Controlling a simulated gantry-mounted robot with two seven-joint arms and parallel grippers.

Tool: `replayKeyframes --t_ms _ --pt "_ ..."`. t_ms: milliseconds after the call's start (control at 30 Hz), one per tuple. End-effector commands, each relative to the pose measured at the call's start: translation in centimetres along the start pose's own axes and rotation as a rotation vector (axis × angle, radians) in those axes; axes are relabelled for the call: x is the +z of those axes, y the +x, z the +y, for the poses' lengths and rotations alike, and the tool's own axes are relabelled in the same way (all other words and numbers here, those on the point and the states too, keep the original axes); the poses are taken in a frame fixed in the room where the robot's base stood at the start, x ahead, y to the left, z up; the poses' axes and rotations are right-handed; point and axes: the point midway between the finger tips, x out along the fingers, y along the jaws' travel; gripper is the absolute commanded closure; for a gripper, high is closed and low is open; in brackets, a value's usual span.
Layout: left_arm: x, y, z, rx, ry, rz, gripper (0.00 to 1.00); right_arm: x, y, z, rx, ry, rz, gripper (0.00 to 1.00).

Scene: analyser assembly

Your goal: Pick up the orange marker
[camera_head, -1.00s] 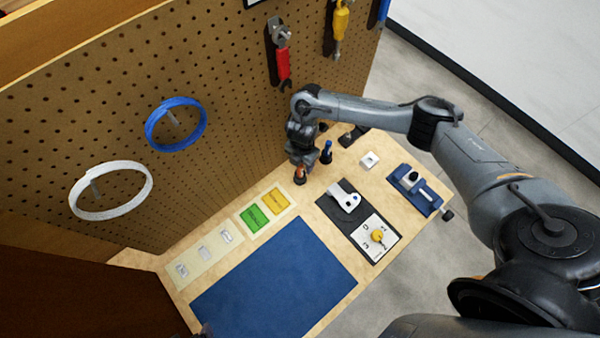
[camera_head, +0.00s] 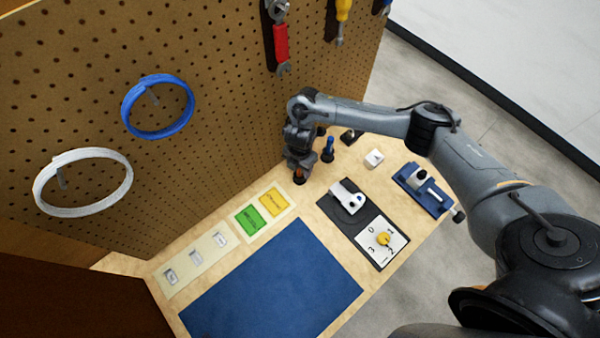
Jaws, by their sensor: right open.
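The orange marker (camera_head: 299,174) shows only as a small patch of orange low under my right gripper, near the back of the workbench by the pegboard. The rest of it is hidden by the gripper. My right gripper (camera_head: 299,170) points down over the marker, with its fingers at or around it. It is open, though the fingers are small and dark here, and I cannot tell whether they touch the marker. A blue marker (camera_head: 328,149) stands upright just right of the gripper. My left gripper is not in view.
The pegboard (camera_head: 220,110) rises close behind the gripper. The blue mat (camera_head: 270,285) in front is clear.

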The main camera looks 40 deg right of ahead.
Motion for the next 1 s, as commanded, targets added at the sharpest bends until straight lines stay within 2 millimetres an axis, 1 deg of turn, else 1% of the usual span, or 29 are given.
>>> replayKeyframes --t_ms 167,267,500,533,833,1000 --pt "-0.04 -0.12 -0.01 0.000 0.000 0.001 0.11 0.01 -0.11 0.01 0.000 0.000 0.000 0.47" --pt "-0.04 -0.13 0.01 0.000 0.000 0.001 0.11 0.01 -0.11 0.01 0.000 0.000 0.000 0.60" --pt "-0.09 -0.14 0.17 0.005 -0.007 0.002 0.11 0.01 -0.09 0.00 0.000 0.000 0.000 0.97" --pt "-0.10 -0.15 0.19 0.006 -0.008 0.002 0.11 0.01 -0.09 0.00 0.000 0.000 0.000 1.00" --pt "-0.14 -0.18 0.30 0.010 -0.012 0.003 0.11 0.01 -0.16 0.01 0.000 0.000 0.000 1.00" --pt "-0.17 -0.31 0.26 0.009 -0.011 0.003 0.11 0.02 -0.83 0.04 0.001 0.000 0.000 1.00"
